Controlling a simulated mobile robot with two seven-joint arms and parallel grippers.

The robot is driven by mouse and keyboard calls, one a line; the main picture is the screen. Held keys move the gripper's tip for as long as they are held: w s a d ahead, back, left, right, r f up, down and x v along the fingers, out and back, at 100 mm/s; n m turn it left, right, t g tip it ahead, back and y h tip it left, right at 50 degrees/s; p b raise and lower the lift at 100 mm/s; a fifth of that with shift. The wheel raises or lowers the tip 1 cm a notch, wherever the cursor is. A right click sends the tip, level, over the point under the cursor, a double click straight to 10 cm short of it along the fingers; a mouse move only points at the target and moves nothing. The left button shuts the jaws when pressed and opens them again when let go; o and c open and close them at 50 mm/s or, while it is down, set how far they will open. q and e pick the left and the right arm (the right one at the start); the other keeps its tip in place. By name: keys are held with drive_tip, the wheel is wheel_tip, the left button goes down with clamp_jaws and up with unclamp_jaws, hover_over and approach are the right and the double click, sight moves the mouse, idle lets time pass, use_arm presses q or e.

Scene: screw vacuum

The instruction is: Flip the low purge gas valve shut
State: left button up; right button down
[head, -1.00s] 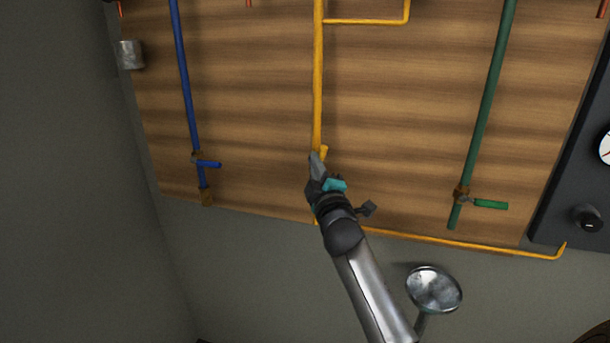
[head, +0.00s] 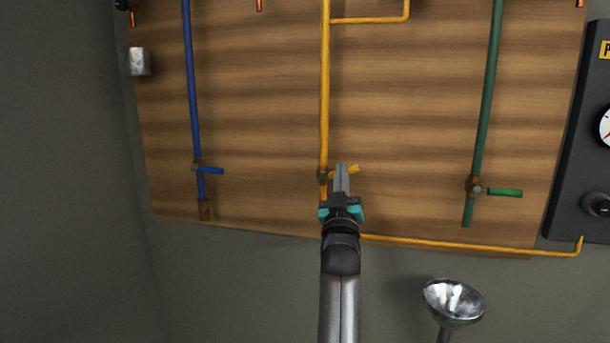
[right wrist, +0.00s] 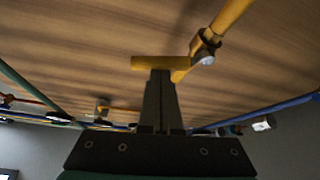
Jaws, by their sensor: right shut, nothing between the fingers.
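The yellow valve (head: 322,175) sits low on the vertical yellow pipe (head: 324,90). Its handle (head: 351,169) sticks out to the right, tilted slightly up. The handle also shows in the right wrist view (right wrist: 150,62), just beyond the fingertips, with the valve body (right wrist: 205,45) to its right. My right gripper (head: 342,167) is shut and empty. Its fingertips are at the handle, overlapping it in the head view; I cannot tell whether they touch. My left gripper is out of view.
A blue valve handle (head: 208,170) is on the left and a green one (head: 504,192) on the right, both pointing right. A yellow pipe (head: 470,245) runs along the board's bottom edge. A metal funnel-like cup (head: 455,301) stands at lower right. A dark gauge panel (head: 573,160) is at the right.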

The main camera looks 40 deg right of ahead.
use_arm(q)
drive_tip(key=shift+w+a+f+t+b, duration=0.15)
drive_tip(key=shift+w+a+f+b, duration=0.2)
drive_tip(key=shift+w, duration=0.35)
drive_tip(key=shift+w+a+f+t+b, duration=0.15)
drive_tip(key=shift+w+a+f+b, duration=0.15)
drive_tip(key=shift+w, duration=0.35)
use_arm(e)
drive_tip(key=shift+s+d+f+m+g+h, duration=0.15)
drive_tip(key=shift+f+m+g+h, duration=0.25)
drive_tip(key=shift+m, duration=0.3)
drive_tip(key=shift+d+f+m+g+h, duration=0.15)
drive_tip(key=shift+f+m+g+h, duration=0.2)
drive_tip(key=shift+m, duration=0.35)
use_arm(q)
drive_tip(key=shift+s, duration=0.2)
